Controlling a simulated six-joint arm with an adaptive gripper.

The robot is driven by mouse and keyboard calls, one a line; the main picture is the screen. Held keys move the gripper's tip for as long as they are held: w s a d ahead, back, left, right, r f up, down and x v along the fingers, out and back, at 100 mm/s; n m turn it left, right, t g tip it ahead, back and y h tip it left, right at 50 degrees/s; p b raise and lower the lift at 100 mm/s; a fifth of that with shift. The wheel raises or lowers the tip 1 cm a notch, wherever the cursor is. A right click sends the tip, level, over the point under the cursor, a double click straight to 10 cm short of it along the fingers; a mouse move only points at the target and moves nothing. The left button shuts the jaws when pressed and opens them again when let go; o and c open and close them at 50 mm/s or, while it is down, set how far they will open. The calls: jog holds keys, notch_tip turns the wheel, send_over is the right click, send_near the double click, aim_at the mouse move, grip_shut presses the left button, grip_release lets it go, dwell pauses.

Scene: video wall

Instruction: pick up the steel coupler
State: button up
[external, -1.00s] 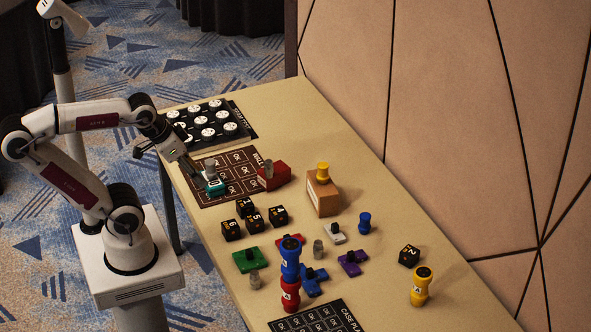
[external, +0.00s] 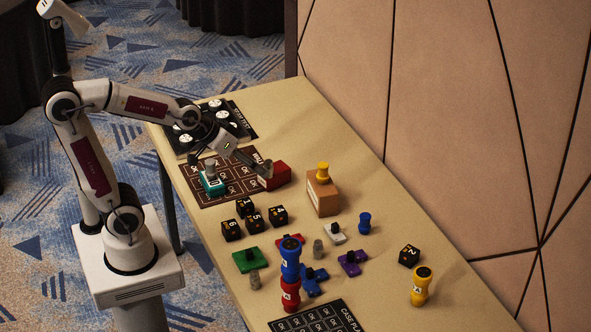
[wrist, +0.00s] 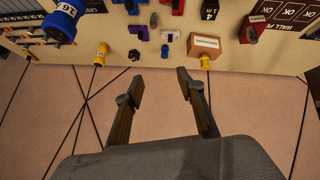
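Several small grey steel couplers are in view. One stands on the teal block (external: 211,185) at the wall panel mat; this coupler (external: 210,167) is upright. Two more stand on the open table, one coupler (external: 318,249) mid-table and one coupler (external: 254,280) nearer the front. A grey coupler (wrist: 252,34) also shows at the red block in the wrist view; my gripper mostly hides it in the external view. My gripper (external: 257,163) is in front of the red block (external: 277,176) in the external view. In the wrist view its fingers (wrist: 160,82) are apart with nothing between them.
A brown box (external: 322,194) with a yellow piece (external: 323,172) on top stands right of the red block. Black numbered cubes (external: 254,220), flat coloured pieces and a blue-over-red stack (external: 290,270) crowd the table's front. The patterned wall (external: 450,120) rises along the far edge.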

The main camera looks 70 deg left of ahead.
jog(key=w+a+f+n+t+y, duration=0.1)
jog(key=w+a+f+n+y, duration=0.15)
jog(key=w+a+f, duration=0.4)
jog(key=w+a+f+n+t+y, duration=0.1)
jog(key=w+a+f+n+y, duration=0.2)
jog(key=w, duration=0.7)
jog(key=n+g+y, duration=0.1)
jog(key=n+y, duration=0.3)
jog(key=y, duration=0.5)
send_near(270, 162)
jog(key=x, duration=0.2)
jog(key=shift+w+a+m, duration=0.15)
jog(key=shift+w+m, duration=0.1)
jog(key=shift+x, duration=1.3)
jog(key=shift+a, duration=0.1)
